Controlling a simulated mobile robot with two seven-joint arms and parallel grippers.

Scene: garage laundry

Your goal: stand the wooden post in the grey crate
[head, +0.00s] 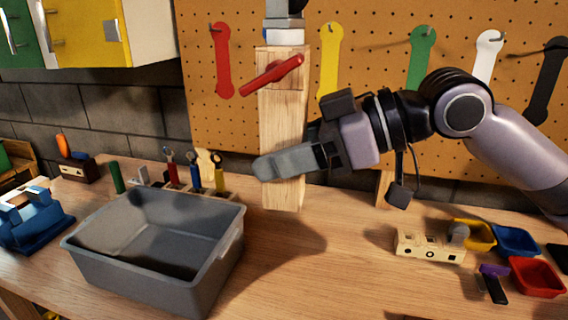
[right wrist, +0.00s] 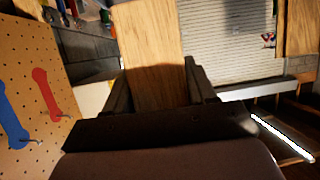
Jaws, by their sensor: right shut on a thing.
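The wooden post (head: 281,125) is upright in the head view, with a red bar (head: 272,75) across its upper face and a grey and blue piece at its top edge. My right gripper (head: 285,164) is shut on its lower part, coming in from the right. The post's lower end looks clear of the bench, with a shadow below it. The right wrist view shows the post (right wrist: 153,50) between the fingers. The grey crate (head: 140,270) stands open and looks empty, to the left of and nearer than the post. My left gripper is not in view.
A tool holder (head: 205,192) stands behind the crate, and a blue tool (head: 35,222) lies to its left. A wooden block with holes (head: 428,246) and small coloured bins (head: 535,278) are at right. The pegboard (head: 385,85) is close behind. The bench between crate and block is clear.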

